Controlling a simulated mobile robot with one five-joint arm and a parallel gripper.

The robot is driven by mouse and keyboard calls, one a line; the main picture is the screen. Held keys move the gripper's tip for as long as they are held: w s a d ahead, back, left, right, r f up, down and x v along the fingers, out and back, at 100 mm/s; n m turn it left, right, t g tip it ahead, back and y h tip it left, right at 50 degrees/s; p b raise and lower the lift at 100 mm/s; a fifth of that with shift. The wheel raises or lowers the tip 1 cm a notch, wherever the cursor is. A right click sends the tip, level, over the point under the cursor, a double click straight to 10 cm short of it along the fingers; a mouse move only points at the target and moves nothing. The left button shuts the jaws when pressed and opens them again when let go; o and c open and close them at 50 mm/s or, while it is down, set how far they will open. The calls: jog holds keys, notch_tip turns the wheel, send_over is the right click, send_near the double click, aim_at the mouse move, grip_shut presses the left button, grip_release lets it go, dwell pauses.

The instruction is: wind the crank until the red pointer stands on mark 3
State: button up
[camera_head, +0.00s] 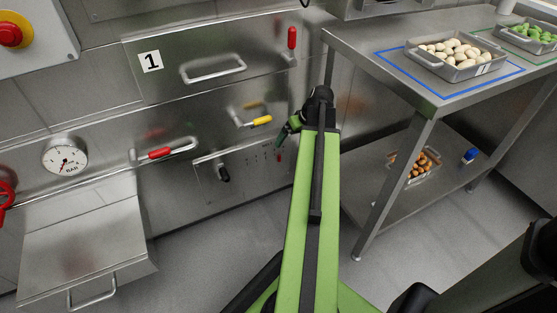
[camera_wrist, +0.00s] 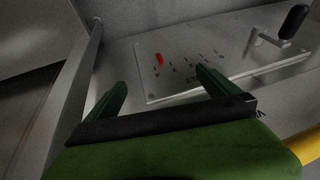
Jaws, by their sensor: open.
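A crank with a black knob (camera_head: 223,173) sits on a steel plate (camera_head: 208,186) low on the wall panel. In the wrist view the crank's knob (camera_wrist: 293,21) is at the upper right, on a bent metal arm. The red pointer (camera_wrist: 159,59) shows in the wrist view near the left end of a row of small dark marks; their numbers are too small to read. My gripper (camera_wrist: 161,78) is open and empty, its green fingers in front of the plate and apart from the crank. In the head view my gripper (camera_head: 282,133) is right of the crank.
A yellow-handled lever (camera_head: 261,120) is above the plate, a red-handled lever (camera_head: 160,153) to its left, and another red handle (camera_head: 292,38) higher up. A steel table (camera_head: 345,41) with trays stands at the right. Floor is clear below the panel.

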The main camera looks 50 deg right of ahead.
jog(key=p+v, duration=0.9)
jog(key=v, duration=0.1)
